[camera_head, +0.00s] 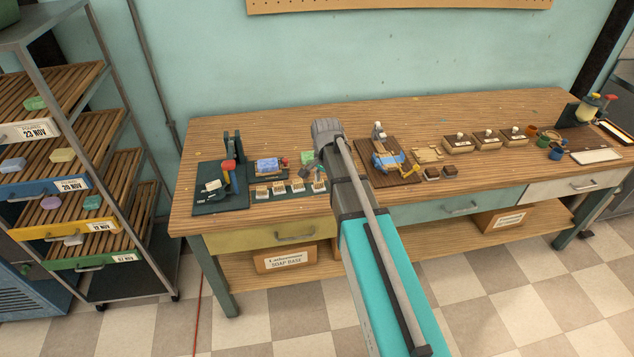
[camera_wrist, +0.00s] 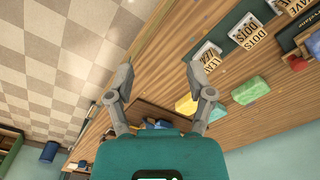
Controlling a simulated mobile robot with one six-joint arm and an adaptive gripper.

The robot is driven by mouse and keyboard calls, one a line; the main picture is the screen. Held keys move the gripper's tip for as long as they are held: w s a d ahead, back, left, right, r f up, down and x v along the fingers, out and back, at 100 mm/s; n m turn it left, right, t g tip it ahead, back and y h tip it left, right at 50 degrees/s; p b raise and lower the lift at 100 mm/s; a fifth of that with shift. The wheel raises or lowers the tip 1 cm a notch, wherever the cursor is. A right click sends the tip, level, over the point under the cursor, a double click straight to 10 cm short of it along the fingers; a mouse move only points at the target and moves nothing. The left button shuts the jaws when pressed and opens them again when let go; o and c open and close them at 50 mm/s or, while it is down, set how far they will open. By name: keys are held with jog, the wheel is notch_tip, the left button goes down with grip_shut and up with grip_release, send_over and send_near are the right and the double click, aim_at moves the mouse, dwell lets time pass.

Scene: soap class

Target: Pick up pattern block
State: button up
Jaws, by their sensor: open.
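Several small pattern blocks with white labelled cards stand in a row on a dark mat in the head view, one of them a pattern block (camera_head: 279,187) left of my arm. In the wrist view their cards read like LEAF (camera_wrist: 208,54), DOTS (camera_wrist: 247,31) and WEAVE; which block the task means, I cannot tell. My gripper (camera_wrist: 161,76) is open and empty above the wooden bench, with the cards to the right of its fingers. In the head view my arm hides much of the gripper (camera_head: 313,163).
A green soap block (camera_wrist: 250,90) and a yellow block (camera_wrist: 187,104) lie near the cards. A blue soap (camera_head: 268,166) sits left of my arm. A drying rack stands far left.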

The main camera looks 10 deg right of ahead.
jog(key=w+r+m+p, duration=0.2)
jog(key=w+m, duration=0.4)
jog(key=w, duration=0.5)
jog(key=shift+w+a+r+m, duration=0.15)
jog(key=shift+w+r+m, duration=0.1)
jog(key=shift+r+m, duration=0.2)
jog(key=b, duration=0.8)
send_over(319, 185)
jog(key=w, duration=0.1)
notch_tip(319, 185, down, 9)
jog(key=shift+w+a+r, duration=0.15)
jog(key=shift+r, duration=0.05)
jog(key=shift+d+f+b, duration=0.2)
jog(key=shift+f+b, duration=2.4)
jog(key=shift+b, duration=0.15)
grip_shut()
